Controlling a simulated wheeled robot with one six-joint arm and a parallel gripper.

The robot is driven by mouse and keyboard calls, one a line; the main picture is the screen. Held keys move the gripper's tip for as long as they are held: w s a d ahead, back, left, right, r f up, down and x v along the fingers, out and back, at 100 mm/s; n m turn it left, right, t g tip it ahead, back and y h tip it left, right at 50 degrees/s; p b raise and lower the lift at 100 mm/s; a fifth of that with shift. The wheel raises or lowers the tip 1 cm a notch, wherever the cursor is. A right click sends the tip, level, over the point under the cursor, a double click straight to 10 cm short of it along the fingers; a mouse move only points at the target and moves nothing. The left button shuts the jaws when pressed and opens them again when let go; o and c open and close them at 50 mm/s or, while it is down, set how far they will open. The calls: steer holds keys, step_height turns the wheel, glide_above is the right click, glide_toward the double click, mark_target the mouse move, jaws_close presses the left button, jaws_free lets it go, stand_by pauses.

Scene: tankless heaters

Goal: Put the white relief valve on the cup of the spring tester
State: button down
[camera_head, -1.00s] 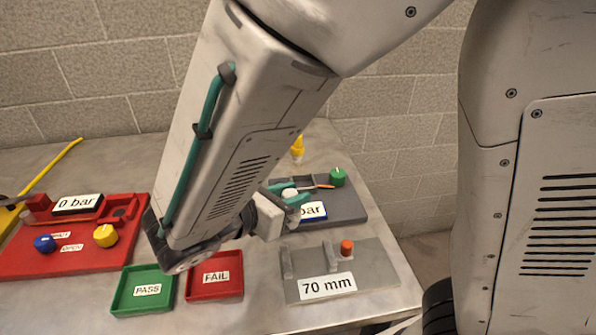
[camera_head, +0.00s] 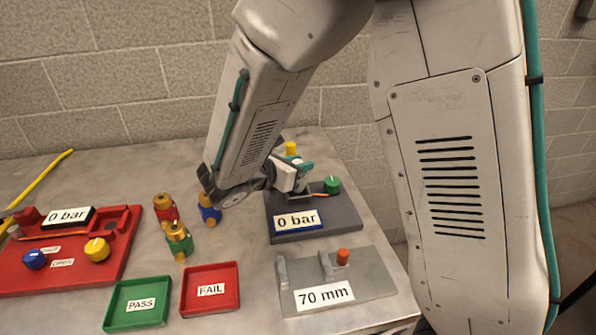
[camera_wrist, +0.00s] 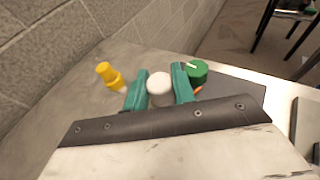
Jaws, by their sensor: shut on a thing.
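My gripper (camera_head: 302,170) has teal fingers and is over the back part of the dark grey plate with the "0 bar" sign (camera_head: 296,221). In the wrist view its fingers are shut on a white round-topped piece (camera_wrist: 160,89), which looks like the white relief valve. Its lower part is hidden, so I cannot tell whether it touches anything. In the head view the arm and fingers hide it. The grey plate carries a green knob (camera_head: 332,185), just right of the fingers. No cup shows clearly; I cannot tell for sure which device is the spring tester.
A yellow valve (camera_head: 291,148) stands just behind the gripper. Red (camera_head: 165,207), green (camera_head: 179,240) and blue (camera_head: 209,211) valves stand left of the plate. A "70 mm" fixture (camera_head: 375,282), PASS (camera_head: 140,322) and FAIL (camera_head: 211,304) trays are in front; a red panel (camera_head: 75,278) is left.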

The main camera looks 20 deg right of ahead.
steer(key=shift+f, duration=1.05)
steer(key=c, duration=1.2)
jaws_free()
steer(key=shift+f, duration=0.1)
steer(key=shift+o, duration=0.2)
